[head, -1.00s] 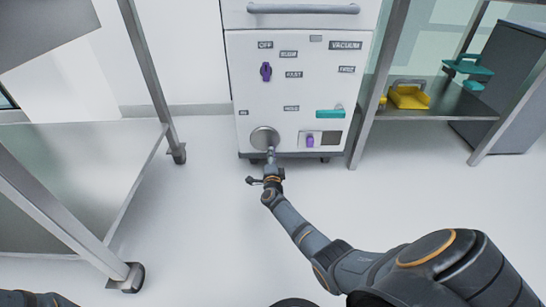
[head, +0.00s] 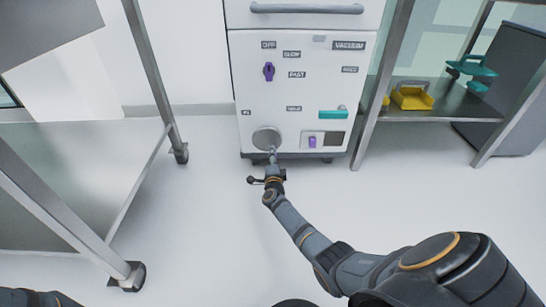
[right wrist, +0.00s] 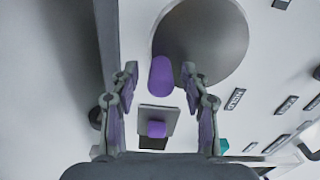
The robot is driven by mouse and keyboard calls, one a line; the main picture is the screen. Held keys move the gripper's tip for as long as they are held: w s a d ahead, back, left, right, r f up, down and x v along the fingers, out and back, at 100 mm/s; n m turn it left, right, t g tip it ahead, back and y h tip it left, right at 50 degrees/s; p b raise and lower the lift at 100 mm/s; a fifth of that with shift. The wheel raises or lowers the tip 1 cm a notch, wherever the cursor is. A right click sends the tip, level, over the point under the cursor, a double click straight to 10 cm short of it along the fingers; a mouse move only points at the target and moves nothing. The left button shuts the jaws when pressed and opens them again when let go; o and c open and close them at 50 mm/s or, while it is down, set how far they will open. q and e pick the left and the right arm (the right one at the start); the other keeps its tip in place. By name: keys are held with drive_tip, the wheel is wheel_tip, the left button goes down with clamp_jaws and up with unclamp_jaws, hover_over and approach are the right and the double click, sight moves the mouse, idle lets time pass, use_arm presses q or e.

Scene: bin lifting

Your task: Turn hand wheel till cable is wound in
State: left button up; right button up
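The hand wheel is a round grey metal disc (head: 267,138) low on the left of the white cabinet front. It fills the upper middle of the right wrist view (right wrist: 218,40). Its purple handle (right wrist: 161,76) sticks out toward the camera. My right gripper (head: 272,156) is at the wheel. In the right wrist view its two fingers (right wrist: 159,74) stand on either side of the handle, with a visible gap on each side, so it is open. No cable can be made out. My left gripper is out of view.
The white cabinet (head: 250,75) carries a purple switch (head: 269,72), a teal handle (head: 333,115) and a small purple knob (head: 312,142). A metal table (head: 75,165) stands left. A shelf (head: 450,103) with a yellow item (head: 411,98) stands right. The floor between is clear.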

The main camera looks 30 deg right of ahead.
drive_tip(key=shift+r, duration=0.1)
drive_tip(key=shift+r, duration=0.3)
wheel_tip(320, 180, up, 9)
drive_tip(key=shift+w+a+r, duration=0.1)
drive_tip(key=shift+w, duration=0.05)
drive_tip(key=shift+r, duration=0.1)
drive_tip(key=p, duration=0.6)
approach(272, 129)
drive_tip(key=v, duration=0.6)
drive_tip(key=shift+s, duration=0.25)
